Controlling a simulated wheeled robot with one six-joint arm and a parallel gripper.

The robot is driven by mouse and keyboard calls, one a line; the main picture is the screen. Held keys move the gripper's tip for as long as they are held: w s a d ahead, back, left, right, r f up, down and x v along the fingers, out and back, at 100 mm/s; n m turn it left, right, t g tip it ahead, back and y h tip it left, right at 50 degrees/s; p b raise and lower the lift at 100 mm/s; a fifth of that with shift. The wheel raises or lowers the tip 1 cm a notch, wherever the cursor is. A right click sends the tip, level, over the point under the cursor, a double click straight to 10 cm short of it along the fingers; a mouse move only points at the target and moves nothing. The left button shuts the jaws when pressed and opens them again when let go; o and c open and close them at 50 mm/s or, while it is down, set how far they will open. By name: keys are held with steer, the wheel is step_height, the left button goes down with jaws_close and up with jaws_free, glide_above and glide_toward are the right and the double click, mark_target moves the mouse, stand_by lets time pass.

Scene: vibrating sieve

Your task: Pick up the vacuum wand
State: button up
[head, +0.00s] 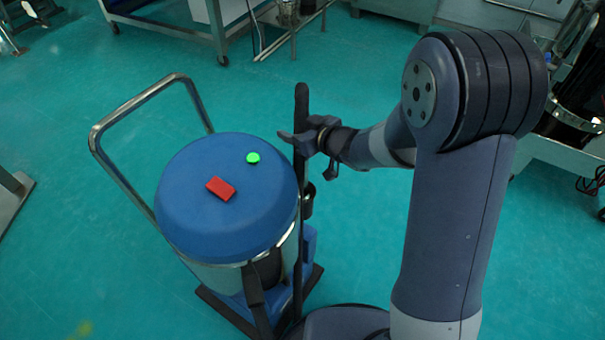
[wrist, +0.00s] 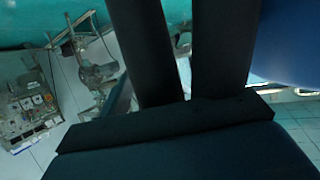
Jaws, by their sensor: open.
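The vacuum wand (head: 301,98) is a thin black tube standing upright at the right side of the blue vacuum cleaner (head: 225,226). My gripper (head: 301,141) reaches in from the right at the wand's upper part. Its jaws are open, and one fingertip shows left of the wand. The head view does not show clearly whether the jaws touch the wand. In the wrist view, two dark fingers (wrist: 182,40) stand apart, and I cannot make out the wand between them.
The vacuum's lid carries a red block (head: 221,188) and a green button (head: 253,158). A metal push handle (head: 124,112) rises at its left. A steel table (head: 190,28) stands behind, and machinery (head: 572,150) is at the right. Green floor (head: 345,235) is open around the vacuum.

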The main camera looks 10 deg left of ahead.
steer(key=c, duration=1.1)
steer(key=shift+o, duration=0.2)
steer(key=shift+r, duration=0.15)
